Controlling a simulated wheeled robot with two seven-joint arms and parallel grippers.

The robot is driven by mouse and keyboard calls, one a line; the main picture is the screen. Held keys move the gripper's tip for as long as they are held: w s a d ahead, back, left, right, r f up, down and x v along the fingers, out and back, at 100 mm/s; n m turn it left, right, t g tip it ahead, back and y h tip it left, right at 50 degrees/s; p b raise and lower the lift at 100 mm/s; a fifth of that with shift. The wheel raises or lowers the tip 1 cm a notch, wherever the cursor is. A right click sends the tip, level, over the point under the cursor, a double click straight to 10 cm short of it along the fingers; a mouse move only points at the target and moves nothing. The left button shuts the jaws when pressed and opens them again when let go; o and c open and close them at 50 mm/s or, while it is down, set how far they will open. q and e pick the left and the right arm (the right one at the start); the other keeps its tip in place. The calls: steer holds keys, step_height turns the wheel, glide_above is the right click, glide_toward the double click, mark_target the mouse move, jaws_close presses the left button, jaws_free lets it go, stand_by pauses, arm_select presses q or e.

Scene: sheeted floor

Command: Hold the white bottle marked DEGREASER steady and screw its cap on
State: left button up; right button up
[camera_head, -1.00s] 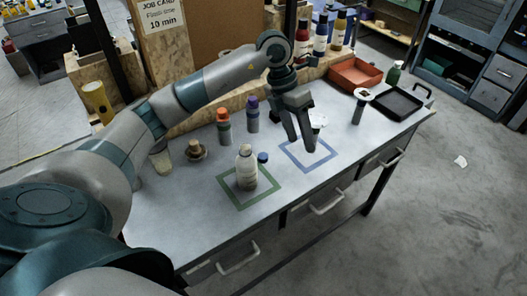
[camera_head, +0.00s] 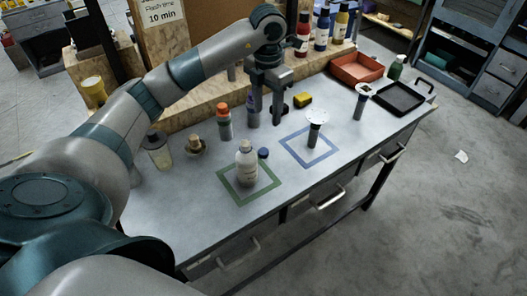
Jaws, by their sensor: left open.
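A white bottle (camera_head: 246,168) stands upright inside the green square outline (camera_head: 263,189) on the bench; the writing on it is too small to read. A small dark blue cap (camera_head: 263,153) lies on the bench just right of it, apart from it. My left gripper (camera_head: 266,115) points down with its fingers apart, behind the white bottle. It overlaps in view a purple-topped bottle (camera_head: 252,117); I cannot tell whether it touches that bottle. My right gripper is out of view.
An orange-capped bottle (camera_head: 224,125), a brown-topped jar (camera_head: 196,147) and a cup (camera_head: 160,155) stand left. A grey stand (camera_head: 315,130) is in the blue square outline, near a yellow block (camera_head: 303,100). An orange tray (camera_head: 360,76) and black tray (camera_head: 400,97) lie right. The front bench is clear.

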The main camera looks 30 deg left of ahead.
arm_select(q)
steer(key=p, duration=0.4)
glide_above(264, 151)
steer(key=f, duration=0.9)
steer(key=shift+d+f, duration=0.2)
steer(key=shift+d, duration=0.15)
steer(key=shift+w+f, duration=0.1)
steer(key=shift+f, duration=0.5)
steer(key=shift+a+f+p, duration=0.15)
steer(key=shift+f+p, duration=0.45)
steer(key=shift+p, duration=0.1)
steer(key=f+p, duration=0.1)
steer(key=f, duration=0.2)
steer(key=shift+s+a+p, duration=0.2)
steer(key=shift+p, duration=0.15)
steer(key=shift+f, duration=0.45)
steer(key=shift+w, duration=0.1)
